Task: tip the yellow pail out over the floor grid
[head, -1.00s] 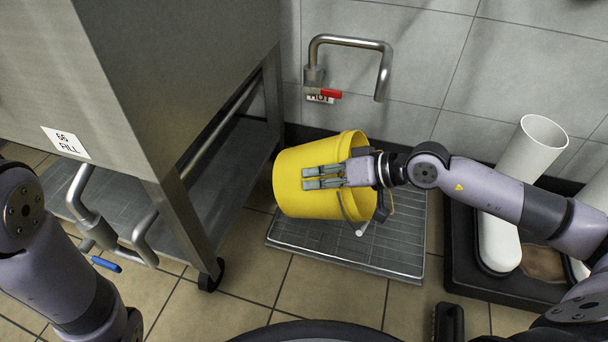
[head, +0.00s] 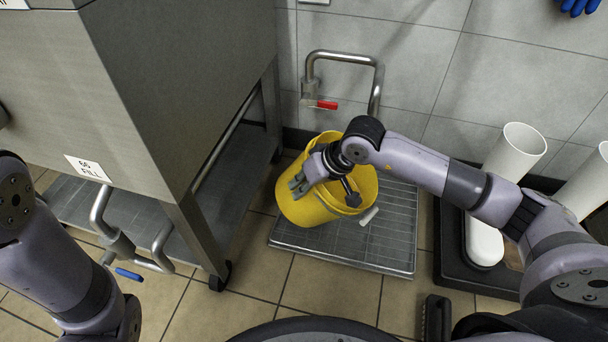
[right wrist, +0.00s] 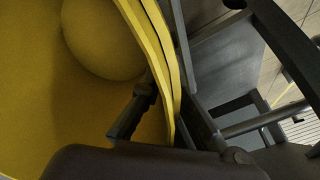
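The yellow pail (head: 318,212) is at the left edge of the metal floor grid (head: 395,235), tilted with its mouth up and to the right. Its visible inside is bare yellow. I cannot tell whether its base touches the floor. My right gripper (head: 299,185) is shut on the pail's wall at the rim. In the right wrist view the pail's wall (right wrist: 163,60) runs between a dark finger inside and another outside. The pail's handle hangs over its right side, with a white grip by the grid. My left arm shows at the left; its gripper is out of view.
A steel mixer (head: 180,90) on a wheeled frame stands left of the pail, with a blue-handled valve (head: 128,273) low in front. A bent pipe with a red lever (head: 327,104) is on the wall behind. White tubes (head: 515,150) stand in a black tray at right.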

